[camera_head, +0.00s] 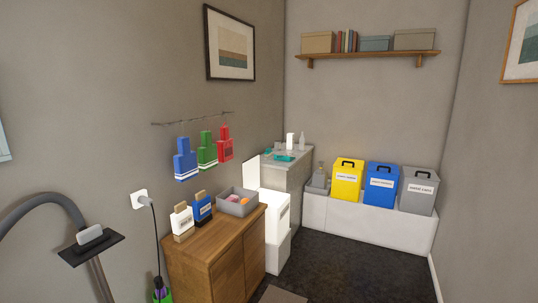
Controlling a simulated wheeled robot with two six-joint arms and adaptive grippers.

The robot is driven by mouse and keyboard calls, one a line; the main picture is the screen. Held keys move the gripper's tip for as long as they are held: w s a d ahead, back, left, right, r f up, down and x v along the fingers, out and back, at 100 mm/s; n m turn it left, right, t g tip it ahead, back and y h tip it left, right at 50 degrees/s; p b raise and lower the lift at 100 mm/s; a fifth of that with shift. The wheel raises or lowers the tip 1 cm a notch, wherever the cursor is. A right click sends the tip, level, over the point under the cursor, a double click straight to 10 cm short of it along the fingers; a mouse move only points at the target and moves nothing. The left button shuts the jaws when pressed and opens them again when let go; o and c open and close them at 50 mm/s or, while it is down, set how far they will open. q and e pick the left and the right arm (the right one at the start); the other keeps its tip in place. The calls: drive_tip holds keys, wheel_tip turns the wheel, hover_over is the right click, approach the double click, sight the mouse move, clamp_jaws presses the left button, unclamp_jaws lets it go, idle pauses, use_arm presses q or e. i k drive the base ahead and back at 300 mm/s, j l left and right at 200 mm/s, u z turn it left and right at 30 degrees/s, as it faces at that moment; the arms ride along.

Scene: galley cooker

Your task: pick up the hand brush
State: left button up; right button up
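I cannot make out a hand brush for certain. I cannot tell whether either is a brush. A grey open box (238,203) beside them holds small pink and orange things. Teal items (285,157) lie on the grey counter behind, too small to identify. Neither of my grippers is in view.
Yellow (346,182), blue (380,184) and grey (418,192) lidded bins stand on a white ledge at the back. A grey curved tube (30,210) and a black plate (90,247) are at left. The dark floor (350,268) at centre right is clear.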

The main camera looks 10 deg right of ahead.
sight(268, 152)
drive_tip(key=i+l+z, duration=0.3)
drive_tip(key=i, duration=0.15)
drive_tip(key=i+l+z, duration=0.25)
drive_tip(key=i, duration=0.15)
drive_tip(key=i+z, duration=0.3)
drive_tip(key=i, duration=0.95)
drive_tip(key=i+l+u, duration=0.1)
drive_tip(key=i, duration=0.75)
drive_tip(key=i+l, duration=0.15)
drive_tip(key=i, duration=0.65)
drive_tip(key=i+l+u, duration=0.1)
drive_tip(key=i+u, duration=0.35)
drive_tip(key=i+l+u, duration=0.15)
drive_tip(key=u, duration=0.25)
drive_tip(key=i+l+u, duration=0.55)
drive_tip(key=l+u, duration=0.15)
drive_tip(key=u, duration=0.2)
drive_tip(key=i+l+u, duration=0.15)
drive_tip(key=l+u, duration=0.3)
drive_tip(key=i+l+u, duration=0.1)
drive_tip(key=l+u, duration=0.3)
drive_tip(key=l, duration=0.1)
